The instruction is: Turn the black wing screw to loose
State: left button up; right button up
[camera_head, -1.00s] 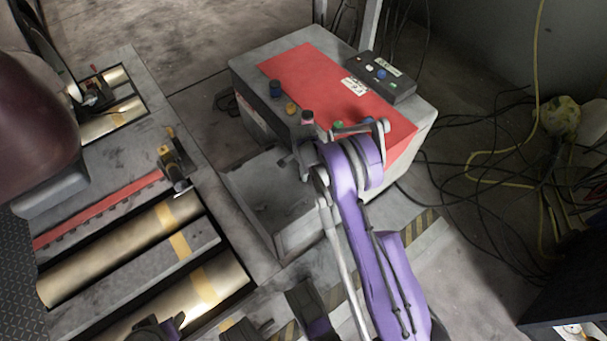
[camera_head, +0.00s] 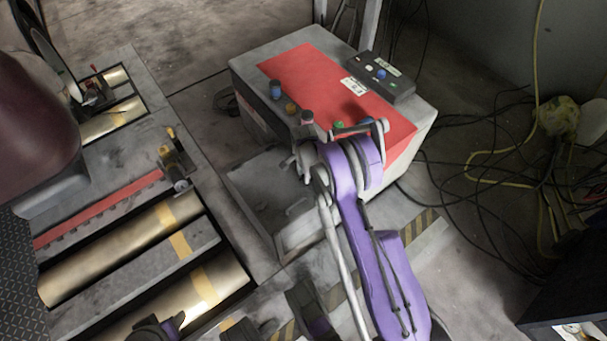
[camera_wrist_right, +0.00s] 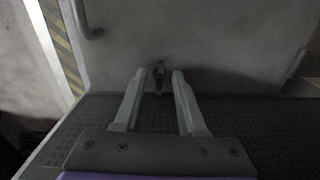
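The black wing screw (camera_wrist_right: 159,75) shows as a small dark upright shape against a grey wall in the right wrist view. My right gripper (camera_wrist_right: 159,76) is open, with one pale finger on each side of it. A gap shows between the screw and each finger; how deep the tips reach past it I cannot tell. In the head view my right gripper (camera_head: 301,172) is at the near side of the red-topped grey box (camera_head: 325,75). The screw is hidden there. My left gripper cannot be made out.
Metal rollers (camera_head: 125,255) lie in the grey platform at left. Black and yellow cables (camera_head: 500,165) spread over the floor at right. A dark ribbed strip (camera_wrist_right: 70,130) borders the wall.

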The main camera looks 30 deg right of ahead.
notch_tip(320, 180, up, 11)
jog(key=p, duration=0.2)
jog(key=shift+p, duration=0.4)
jog(key=shift+f, duration=0.1)
